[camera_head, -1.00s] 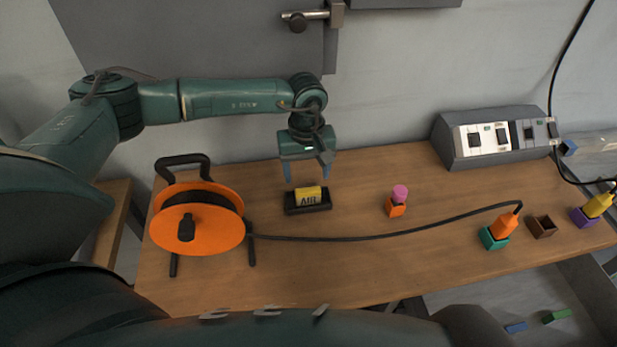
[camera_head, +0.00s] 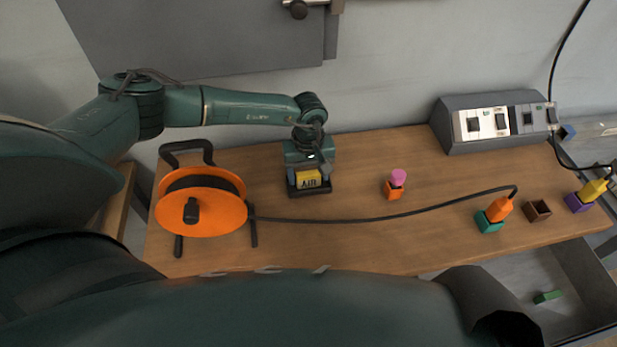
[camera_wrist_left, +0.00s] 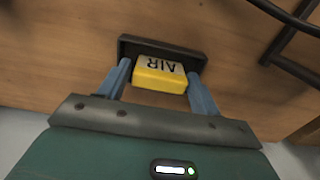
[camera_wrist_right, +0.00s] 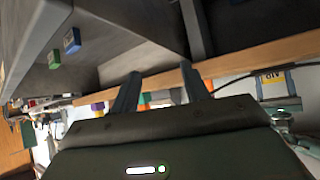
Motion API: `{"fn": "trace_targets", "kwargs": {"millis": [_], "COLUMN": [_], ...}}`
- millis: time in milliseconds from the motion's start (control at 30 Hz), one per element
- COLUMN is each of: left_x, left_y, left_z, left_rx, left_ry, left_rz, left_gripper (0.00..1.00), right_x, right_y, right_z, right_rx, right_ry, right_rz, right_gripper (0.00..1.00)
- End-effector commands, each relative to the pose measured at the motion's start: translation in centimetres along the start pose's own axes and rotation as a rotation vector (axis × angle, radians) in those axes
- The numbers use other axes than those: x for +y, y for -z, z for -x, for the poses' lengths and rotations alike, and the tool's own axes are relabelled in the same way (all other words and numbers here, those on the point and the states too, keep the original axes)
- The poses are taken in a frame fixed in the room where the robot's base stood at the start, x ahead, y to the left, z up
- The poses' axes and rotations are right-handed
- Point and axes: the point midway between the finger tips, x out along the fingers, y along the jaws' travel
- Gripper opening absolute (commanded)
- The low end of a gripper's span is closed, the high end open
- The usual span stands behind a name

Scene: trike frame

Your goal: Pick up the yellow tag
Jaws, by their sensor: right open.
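The yellow tag (camera_head: 308,179), marked AIR, sits in a dark holder (camera_head: 310,193) on the wooden bench, behind the cable and right of the reel. My left gripper (camera_head: 308,176) is down over it from above, with one finger on each side. In the left wrist view the tag (camera_wrist_left: 160,76) lies between the fingertips, very close to both; I cannot tell whether they press on it. The tag's lower part is hidden in the holder. My right gripper (camera_wrist_right: 161,72) is open and empty, away from the tag, seen only in its own wrist view.
An orange cable reel (camera_head: 228,212) stands close left of the holder. Its cable (camera_head: 380,219) runs right to an orange plug (camera_head: 499,208) in a teal socket. An orange block with a pink top (camera_head: 397,179) and a grey switch box (camera_head: 495,125) stand to the right.

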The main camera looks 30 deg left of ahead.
Motion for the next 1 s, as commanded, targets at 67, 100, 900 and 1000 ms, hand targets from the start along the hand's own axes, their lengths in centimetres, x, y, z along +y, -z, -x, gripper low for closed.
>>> {"fn": "trace_targets", "kwargs": {"millis": [67,100,900,1000], "left_x": [0.0,0.0,0.0,0.1], "left_y": [0.0,0.0,0.1,0.1], "left_z": [0.0,0.0,4.7,6.7], "left_rx": [0.000,0.000,0.003,0.004], "left_ry": [0.000,0.000,-0.004,-0.004], "left_rz": [0.000,0.000,0.000,0.000], "left_gripper": [0.57,0.54,0.32,0.32], "right_x": [0.0,0.0,-0.1,-0.1], "right_y": [0.1,0.1,-0.2,-0.2], "right_z": [0.0,0.0,-0.2,-0.3], "right_rx": [0.001,0.002,0.011,0.018], "right_ry": [0.000,0.000,0.002,0.002], "right_rz": [0.001,0.001,-0.004,-0.007], "right_gripper": [0.46,0.46,0.46,0.46]}}
